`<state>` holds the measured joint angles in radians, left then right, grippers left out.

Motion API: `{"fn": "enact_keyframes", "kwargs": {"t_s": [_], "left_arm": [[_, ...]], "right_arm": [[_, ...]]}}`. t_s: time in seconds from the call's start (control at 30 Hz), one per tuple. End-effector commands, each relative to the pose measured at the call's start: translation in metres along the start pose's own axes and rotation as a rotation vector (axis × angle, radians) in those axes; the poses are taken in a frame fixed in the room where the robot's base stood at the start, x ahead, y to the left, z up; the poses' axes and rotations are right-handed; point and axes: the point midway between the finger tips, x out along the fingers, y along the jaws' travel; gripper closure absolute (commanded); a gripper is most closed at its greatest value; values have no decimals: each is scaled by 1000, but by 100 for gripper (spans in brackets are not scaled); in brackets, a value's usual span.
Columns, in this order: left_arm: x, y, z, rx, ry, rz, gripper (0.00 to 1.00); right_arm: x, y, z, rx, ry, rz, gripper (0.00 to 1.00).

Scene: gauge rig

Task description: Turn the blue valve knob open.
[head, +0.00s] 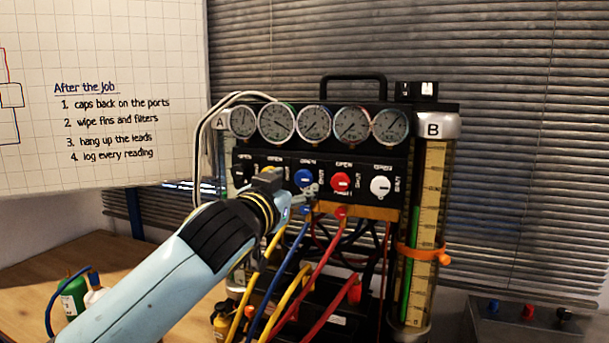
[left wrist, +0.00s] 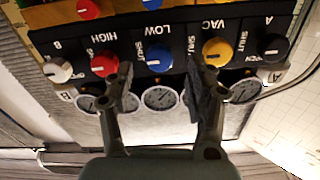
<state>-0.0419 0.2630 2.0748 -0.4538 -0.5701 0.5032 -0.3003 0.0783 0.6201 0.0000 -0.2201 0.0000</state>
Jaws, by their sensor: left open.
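The blue valve knob (head: 303,177) is on the black panel below the row of gauges, between the yellow and red knobs. In the left wrist view the blue knob (left wrist: 160,56) shows between my two finger lines, beside a "SHUT" label. It has a pale mark, whose exact direction I cannot make out. My left gripper (head: 309,191) is open, in front of the panel just below the blue knob. In the left wrist view its fingers (left wrist: 161,72) stand apart on both sides of the knob; I cannot tell whether they touch it. My right gripper is not in view.
The red knob (head: 340,182) and white knob (head: 380,187) sit to the right; the yellow knob (left wrist: 216,52) is close to one finger. Coloured hoses (head: 318,262) hang below the panel. A clear column (head: 429,180) with an orange clamp stands at the right.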

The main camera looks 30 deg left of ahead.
Motion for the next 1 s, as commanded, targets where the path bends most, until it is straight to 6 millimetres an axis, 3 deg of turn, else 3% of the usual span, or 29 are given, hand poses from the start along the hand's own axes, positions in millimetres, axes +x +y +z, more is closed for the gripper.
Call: {"fn": "enact_keyframes", "kwargs": {"t_s": [0.1,0.3,0.67,1.0], "left_arm": [[24,0,-3,0,0,-1,45],[48,0,-1,0,-2,-1,45],[53,0,1,0,-2,0,45],[53,0,1,0,-2,0,89]], "right_arm": [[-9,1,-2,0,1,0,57],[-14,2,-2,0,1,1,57],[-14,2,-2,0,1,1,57],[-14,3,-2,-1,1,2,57]]}}
